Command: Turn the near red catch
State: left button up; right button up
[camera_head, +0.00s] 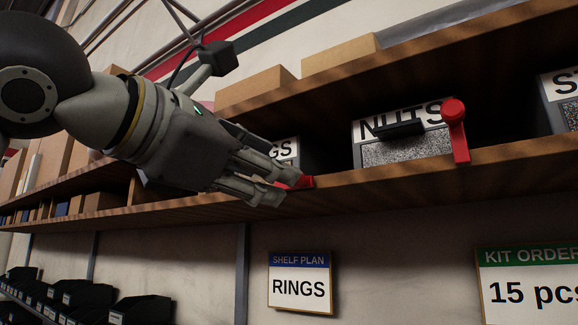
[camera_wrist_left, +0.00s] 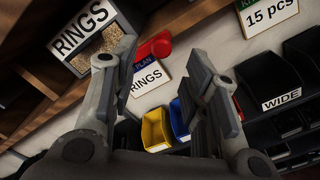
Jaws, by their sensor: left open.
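One red catch (camera_head: 302,182) sits at the shelf's front edge by the RINGS bin (camera_head: 287,150), mostly hidden by my left gripper (camera_head: 270,182) in the head view. In the left wrist view that catch (camera_wrist_left: 155,46) shows beyond and between the fingertips, its lower left part behind the left finger. My left gripper (camera_wrist_left: 160,68) is open, with nothing held between its fingers. I cannot tell whether a finger touches the catch. A second red catch (camera_head: 457,135) stands upright in front of the NUTS bin (camera_head: 407,142). My right gripper is not in view.
The wooden shelf board (camera_head: 380,170) runs below the bins, with another board above. A RINGS shelf plan sign (camera_head: 300,283) and a kit order sign (camera_head: 530,285) hang below. Yellow (camera_wrist_left: 156,130) and blue (camera_wrist_left: 180,120) bins lie beyond the fingers.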

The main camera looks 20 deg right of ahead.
pick_arm(q)
jog(key=p+x, duration=0.2)
jog(key=x, duration=0.4)
jog(key=shift+d, duration=0.1)
jog(key=shift+c, duration=0.4)
grip_shut()
